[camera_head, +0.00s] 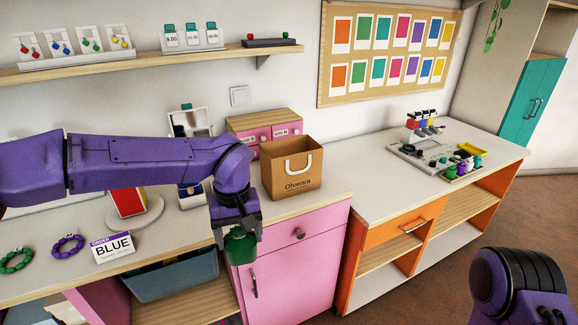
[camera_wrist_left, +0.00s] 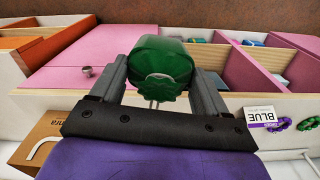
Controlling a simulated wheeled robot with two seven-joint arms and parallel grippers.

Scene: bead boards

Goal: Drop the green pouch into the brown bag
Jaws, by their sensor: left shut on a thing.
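The green pouch (camera_head: 240,247) is held in my left gripper (camera_head: 238,240), in front of the counter's front edge. In the left wrist view the pouch (camera_wrist_left: 161,70) sits between the two fingers of the left gripper (camera_wrist_left: 160,82), which are shut on it. The brown bag (camera_head: 291,169) stands upright on the counter, up and to the right of the gripper, with its open top facing up and a white handle on its front. Part of the bag (camera_wrist_left: 38,140) shows at the lower left of the wrist view. The pouch is apart from the bag. My right gripper is not in view.
A pink drawer box (camera_head: 262,121) stands behind the bag. A "BLUE" order card (camera_head: 113,247), a purple bracelet (camera_head: 68,245) and a green bracelet (camera_head: 15,261) lie at left. The counter right of the bag is clear up to a grey tray (camera_head: 425,158).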

